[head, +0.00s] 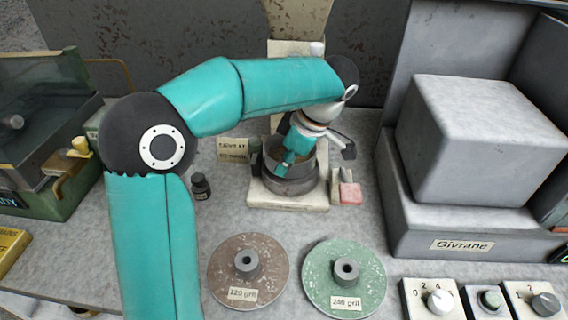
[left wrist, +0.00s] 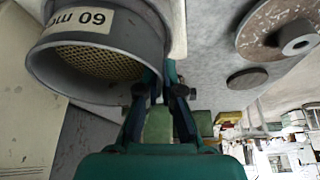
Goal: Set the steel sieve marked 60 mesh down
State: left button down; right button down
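The steel sieve (head: 308,170) is a grey round ring at the sieve stand (head: 262,198), in the middle of the head view. In the left wrist view the sieve (left wrist: 120,30) shows large at upper left, with an upside-down "60 me..." label and yellowish mesh. My left gripper (head: 286,168) reaches down to its rim from above. In the left wrist view its fingers (left wrist: 163,78) close on the wall of the sieve. A grey round part (head: 292,187) lies below the sieve; whether they touch is unclear. My right gripper is not in view.
A small placard (head: 233,150) and a dark bottle (head: 200,187) stand left of the stand. A red-pink block (head: 350,194) sits at its right. Two grit discs, brown (head: 222,268) and green (head: 372,280), lie in front. A large grey machine (head: 480,140) fills the right.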

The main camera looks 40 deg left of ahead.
pick_arm(q)
jog(key=shift+f+b, duration=1)
jog(key=shift+f, duration=0.1)
dwell(0.4)
jog(key=c, duration=1.2)
grip_release()
jog(key=shift+c, duration=0.2)
jog(key=shift+r+p, duration=1.65)
jog(key=shift+r, duration=0.4)
